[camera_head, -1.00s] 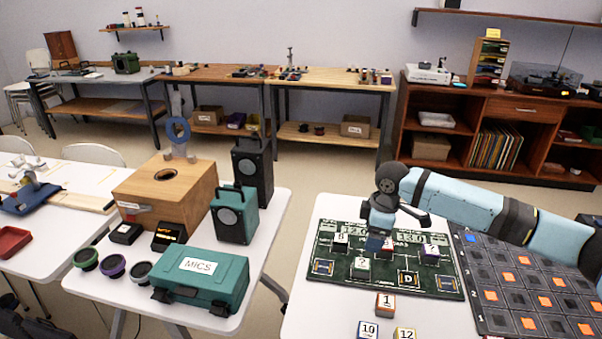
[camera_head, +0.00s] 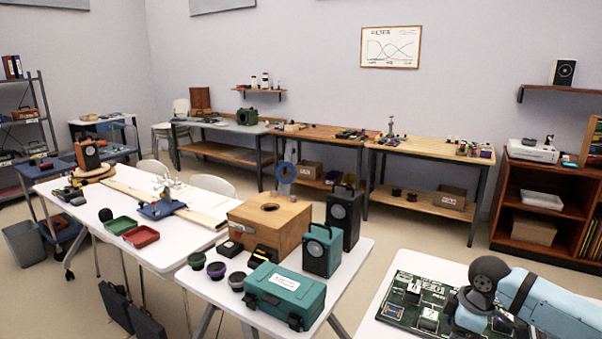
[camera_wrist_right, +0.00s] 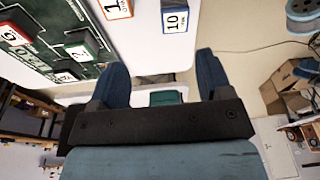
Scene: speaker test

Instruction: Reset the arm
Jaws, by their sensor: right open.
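My right arm comes in from the right in the head view, bent over the green printed board (camera_head: 397,299) on the white table at the lower right. Its jaws are hidden behind the arm there. In the right wrist view my right gripper (camera_wrist_right: 158,75) is open, with nothing between its two dark blue fingers. Past the fingertips are the white table edge and the floor. Number blocks marked 1 (camera_wrist_right: 115,8) and 10 (camera_wrist_right: 176,16) lie near the table edge. My left gripper is not in view.
A middle white table holds a teal case (camera_head: 285,292), a wooden box (camera_head: 268,224), and dark and teal speakers (camera_head: 322,250). A gap of floor separates it from the right table (camera_head: 440,266). Workbenches and shelves stand along the back wall.

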